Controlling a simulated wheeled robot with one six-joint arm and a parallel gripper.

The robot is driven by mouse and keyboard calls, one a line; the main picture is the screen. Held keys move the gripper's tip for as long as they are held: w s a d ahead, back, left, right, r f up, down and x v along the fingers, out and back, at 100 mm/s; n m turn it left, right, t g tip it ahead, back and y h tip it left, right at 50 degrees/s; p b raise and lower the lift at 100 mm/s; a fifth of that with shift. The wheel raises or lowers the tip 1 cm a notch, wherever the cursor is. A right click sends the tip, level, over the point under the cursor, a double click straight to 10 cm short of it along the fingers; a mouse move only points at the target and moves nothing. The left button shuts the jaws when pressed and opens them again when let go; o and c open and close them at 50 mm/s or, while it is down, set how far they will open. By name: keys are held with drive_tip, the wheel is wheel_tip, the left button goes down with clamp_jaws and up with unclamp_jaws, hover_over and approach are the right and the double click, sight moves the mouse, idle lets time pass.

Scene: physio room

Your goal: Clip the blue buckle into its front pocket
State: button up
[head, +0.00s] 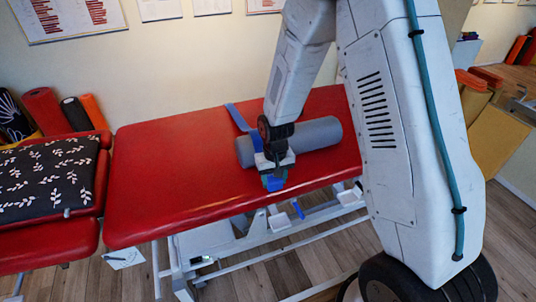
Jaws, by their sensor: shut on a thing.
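My gripper (272,172) points down over the front edge of the red treatment table and is shut on the blue buckle (273,184). The buckle shows as a small blue piece below the jaws, partly hidden by them. A blue strap (238,117) lies across the far side of the tabletop and passes behind the grey roll. Another blue piece (320,211) shows below the table's front edge, near the frame. I cannot make out the front pocket, nor whether the buckle touches anything.
A grey roll (318,134) lies on the red table (165,180), just behind my gripper. The table's left part is bare. A black leaf-patterned cushion (45,178) rests on red padding at the left. Coloured rolls (45,110) stand behind it. White framework (240,245) is under the table.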

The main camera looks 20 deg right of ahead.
drive_tip(key=shift+n, duration=0.3)
drive_tip(key=shift+s+a+f, duration=0.1)
drive_tip(key=shift+s+f, duration=0.95)
drive_tip(key=shift+f, duration=0.9)
drive_tip(key=shift+s+a+f, duration=0.1)
drive_tip(key=shift+s+f, duration=0.9)
drive_tip(key=shift+f, duration=0.9)
drive_tip(key=shift+s+f, duration=1.05)
drive_tip(key=shift+f, duration=0.9)
drive_tip(key=o, duration=1.1)
wheel_tip(320, 180, up, 8)
